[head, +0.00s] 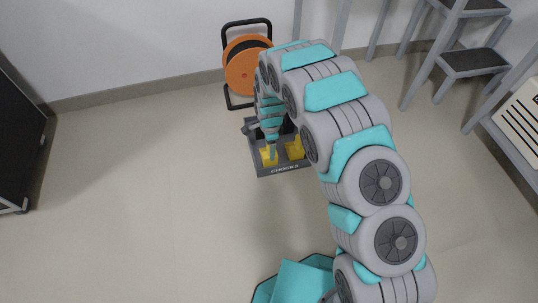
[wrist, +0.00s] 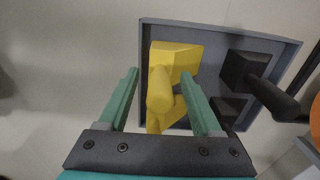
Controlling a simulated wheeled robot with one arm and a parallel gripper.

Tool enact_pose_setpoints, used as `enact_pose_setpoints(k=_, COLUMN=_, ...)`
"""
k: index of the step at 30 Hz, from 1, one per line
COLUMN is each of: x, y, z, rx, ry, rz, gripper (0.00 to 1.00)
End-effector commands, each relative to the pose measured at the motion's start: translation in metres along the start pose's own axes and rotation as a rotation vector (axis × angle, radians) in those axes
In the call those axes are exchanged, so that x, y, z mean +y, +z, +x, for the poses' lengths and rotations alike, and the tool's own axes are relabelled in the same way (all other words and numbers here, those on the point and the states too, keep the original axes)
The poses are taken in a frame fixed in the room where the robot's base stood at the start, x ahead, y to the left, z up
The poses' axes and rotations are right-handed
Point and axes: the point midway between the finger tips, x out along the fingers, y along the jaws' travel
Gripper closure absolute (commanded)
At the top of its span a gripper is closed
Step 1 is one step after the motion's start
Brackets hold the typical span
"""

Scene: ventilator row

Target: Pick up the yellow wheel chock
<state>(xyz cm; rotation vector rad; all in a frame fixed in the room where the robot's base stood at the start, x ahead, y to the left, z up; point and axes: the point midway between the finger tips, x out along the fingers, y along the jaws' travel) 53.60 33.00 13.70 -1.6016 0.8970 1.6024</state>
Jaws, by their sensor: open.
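The yellow wheel chock (wrist: 178,60) lies in a grey tray marked CHOCKS (head: 285,170), against the tray's left side in the wrist view. A bar-like part of it sticks up toward the camera, between my fingers. In the head view, yellow shows in two patches (head: 268,158) beside my gripper; I cannot tell whether they are one piece. My gripper (wrist: 160,75) is open, with its two teal fingers on either side of the yellow bar. Contact cannot be told. In the head view my gripper (head: 271,150) points down into the tray, and my arm hides part of the tray.
Dark chock-like pieces (wrist: 245,70) with a bar share the tray, right of the yellow one in the wrist view. An orange cable reel (head: 243,70) stands behind the tray by the wall. Step stools (head: 474,61) stand at the right. Floor to the left is clear.

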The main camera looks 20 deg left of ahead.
Motion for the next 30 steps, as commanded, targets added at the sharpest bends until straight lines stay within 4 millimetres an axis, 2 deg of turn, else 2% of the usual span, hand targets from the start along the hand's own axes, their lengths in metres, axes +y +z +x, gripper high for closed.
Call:
enact_pose_setpoints(k=4, x=-0.0002, y=-0.0001, z=-0.0011, rx=0.000, ry=-0.001, rz=0.000, gripper=0.35)
enact_pose_setpoints(k=21, x=0.0000, y=-0.0003, z=-0.0013, rx=0.000, ry=0.000, rz=0.000, gripper=0.99)
enact_pose_setpoints(k=30, x=0.0000, y=-0.0004, z=-0.0014, rx=0.000, ry=0.000, rz=0.000, gripper=1.00)
